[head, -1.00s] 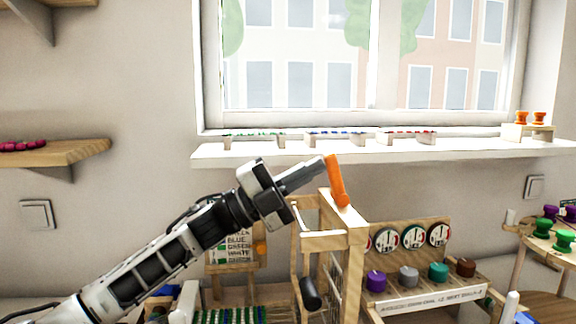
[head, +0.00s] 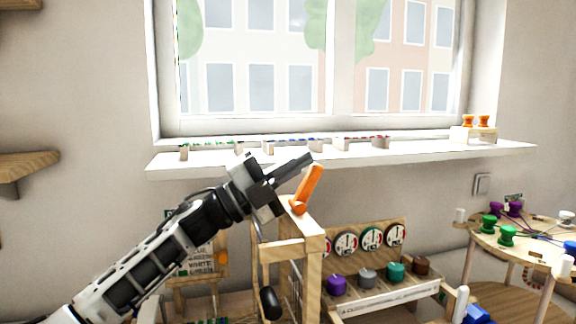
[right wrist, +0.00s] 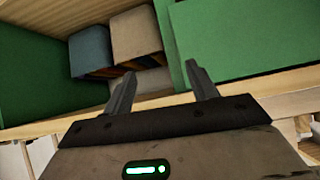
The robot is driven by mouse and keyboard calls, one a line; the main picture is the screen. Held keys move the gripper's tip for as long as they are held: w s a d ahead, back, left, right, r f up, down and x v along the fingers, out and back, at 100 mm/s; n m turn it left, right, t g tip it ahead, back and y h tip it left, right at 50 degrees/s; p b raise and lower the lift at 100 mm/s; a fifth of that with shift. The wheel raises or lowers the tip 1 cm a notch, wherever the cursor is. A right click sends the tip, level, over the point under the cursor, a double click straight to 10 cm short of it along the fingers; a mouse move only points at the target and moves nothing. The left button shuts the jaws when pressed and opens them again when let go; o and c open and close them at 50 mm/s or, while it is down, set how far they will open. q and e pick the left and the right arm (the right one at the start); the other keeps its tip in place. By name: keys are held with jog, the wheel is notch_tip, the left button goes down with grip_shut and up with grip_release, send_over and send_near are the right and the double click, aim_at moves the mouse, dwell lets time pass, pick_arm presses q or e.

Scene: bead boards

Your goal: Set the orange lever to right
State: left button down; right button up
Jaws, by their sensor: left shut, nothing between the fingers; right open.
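The orange lever (head: 308,188) stands on top of a wooden frame (head: 292,240) in the head view, its upper end leaning to the right of its pivot. My left gripper (head: 301,166) is shut and empty, its fingertips at the upper left side of the lever; I cannot tell whether they touch it. My right gripper (right wrist: 158,82) shows only in the right wrist view, open, with nothing between its fingers.
Right of the frame is a wooden stand (head: 390,297) with dials and coloured knobs. A round table (head: 535,250) with coloured spools stands at the far right. A windowsill (head: 420,153) runs behind. Green panels (right wrist: 255,40) face my right gripper.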

pick_arm(q)
jog(key=shift+w+d, duration=0.1)
jog(key=shift+d, duration=0.2)
dwell(0.5)
jog(key=shift+a+r, duration=0.15)
jog(key=shift+r, duration=0.05)
jog(key=s+a+r, duration=0.3)
jog(key=a+r, duration=0.4)
jog(key=a, duration=0.3)
jog(key=shift+s+a+r, duration=0.3)
jog(key=shift+r, duration=0.05)
